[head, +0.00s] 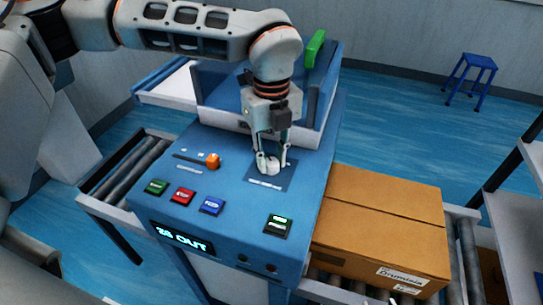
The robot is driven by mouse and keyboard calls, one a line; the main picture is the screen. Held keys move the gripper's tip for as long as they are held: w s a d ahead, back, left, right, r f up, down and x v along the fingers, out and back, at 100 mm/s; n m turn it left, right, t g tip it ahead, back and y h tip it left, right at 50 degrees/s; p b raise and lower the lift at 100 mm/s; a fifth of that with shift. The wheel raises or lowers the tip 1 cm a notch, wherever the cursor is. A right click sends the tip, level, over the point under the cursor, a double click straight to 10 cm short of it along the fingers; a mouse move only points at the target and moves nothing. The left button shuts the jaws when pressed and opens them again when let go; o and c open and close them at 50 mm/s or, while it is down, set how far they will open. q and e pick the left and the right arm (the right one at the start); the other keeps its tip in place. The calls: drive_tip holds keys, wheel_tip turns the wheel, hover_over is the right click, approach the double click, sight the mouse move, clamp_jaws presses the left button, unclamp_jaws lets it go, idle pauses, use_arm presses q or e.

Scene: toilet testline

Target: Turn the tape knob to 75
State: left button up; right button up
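My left gripper (271,163) reaches down from above onto the blue machine panel (235,190). Its fingers are closed around the tape knob (268,165), a small pale knob on a dark square plate. The fingertips hide much of the knob, and its pointer and scale cannot be read.
An orange slider knob (213,160) sits left of the gripper. A cardboard box (380,230) stands on the roller conveyor right of the machine.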

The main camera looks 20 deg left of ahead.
use_arm(q)
drive_tip(key=shift+m, duration=0.3)
drive_tip(key=m+b, duration=0.1)
drive_tip(key=m, duration=0.2)
drive_tip(key=shift+m, duration=0.3)
drive_tip(key=m, duration=0.3)
drive_tip(key=shift+m, duration=0.3)
drive_tip(key=m, duration=0.5)
drive_tip(key=shift+r, duration=0.1)
drive_tip(key=shift+w+m+p, duration=0.1)
drive_tip(key=shift+m+p, duration=0.3)
drive_tip(key=shift+m, duration=2.1)
drive_tip(key=o, duration=1.1)
